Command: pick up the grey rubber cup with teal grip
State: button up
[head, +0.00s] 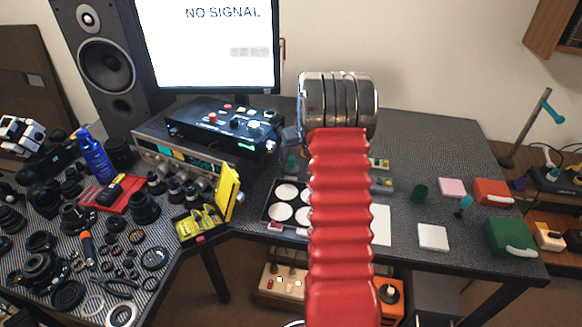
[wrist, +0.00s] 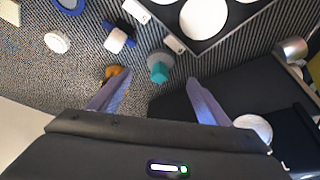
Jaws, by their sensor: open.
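The grey rubber cup with teal grip (wrist: 160,65) is near the middle of the wrist view, on the dark ribbed table surface. Its grey part is at the top and the teal grip points towards my gripper. My gripper (wrist: 158,78) is open, with one finger on either side of the teal grip in the picture. I cannot tell how much height separates them. In the head view a small teal grip (head: 291,163) shows just left of my red arm. My arm hides the gripper there.
A black tray with white discs (wrist: 205,18) lies close beyond the cup. A blue and white piece (wrist: 116,38) and an orange piece (wrist: 114,73) lie to its left. In the head view, a black control box (head: 222,125) stands left of the arm. Lens parts crowd the left table.

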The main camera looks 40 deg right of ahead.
aim_at(293, 162)
jog(key=shift+x, duration=2.4)
jog(key=shift+x, duration=2.6)
jog(key=shift+r, duration=0.1)
jog(key=c, duration=1.2)
jog(key=shift+o, duration=0.2)
